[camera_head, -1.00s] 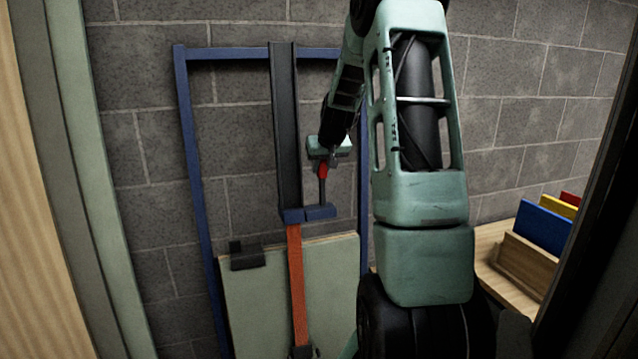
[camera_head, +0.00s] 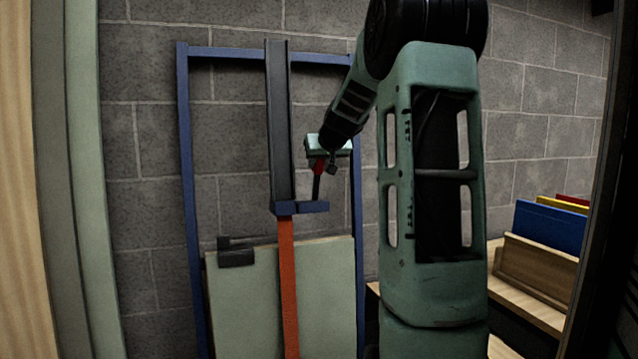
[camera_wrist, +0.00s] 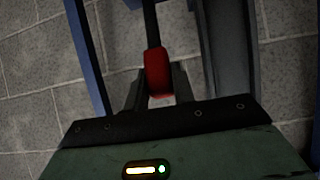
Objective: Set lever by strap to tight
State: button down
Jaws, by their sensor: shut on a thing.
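The lever (camera_head: 316,187) stands upright from a blue block (camera_head: 312,206) at the lower end of the dark vertical post (camera_head: 279,120). Its red handle tip (camera_head: 319,168) is at the top. The orange strap (camera_head: 287,290) runs straight down from the block over the pale green panel (camera_head: 325,285). My gripper (camera_head: 325,166) is at the handle and shut on it. In the wrist view the red handle (camera_wrist: 158,72) sits between the dark fingers (camera_wrist: 157,98), with the lever's dark shaft reaching away from it.
A blue frame (camera_head: 187,200) surrounds the post against a grey block wall. A black bracket (camera_head: 236,252) grips the panel's top left edge. At right a wooden shelf (camera_head: 535,300) holds blue, yellow and red panels (camera_head: 550,228). A dark upright edge stands at far right.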

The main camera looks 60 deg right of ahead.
aim_at(319, 174)
jog(key=shift+s+a+f+t+h+b, duration=0.7)
jog(key=shift+f+t+b, duration=0.2)
jog(key=shift+b, duration=5.4)
jog(key=shift+s+a+f+t+h+b, duration=0.6)
jog(key=shift+s+f+t+h+b, duration=0.25)
jog(key=shift+b, duration=5.45)
jog(key=b, duration=0.3)
jog(key=shift+s+a+r+t, duration=0.1)
jog(key=shift+a+t, duration=0.05)
jog(key=shift+t, duration=0.1)
jog(key=shift+s+b, duration=0.1)
jog(key=shift+b, duration=0.5)
jog(key=c, duration=1.2)
grip_release()
jog(key=shift+o, duration=0.2)
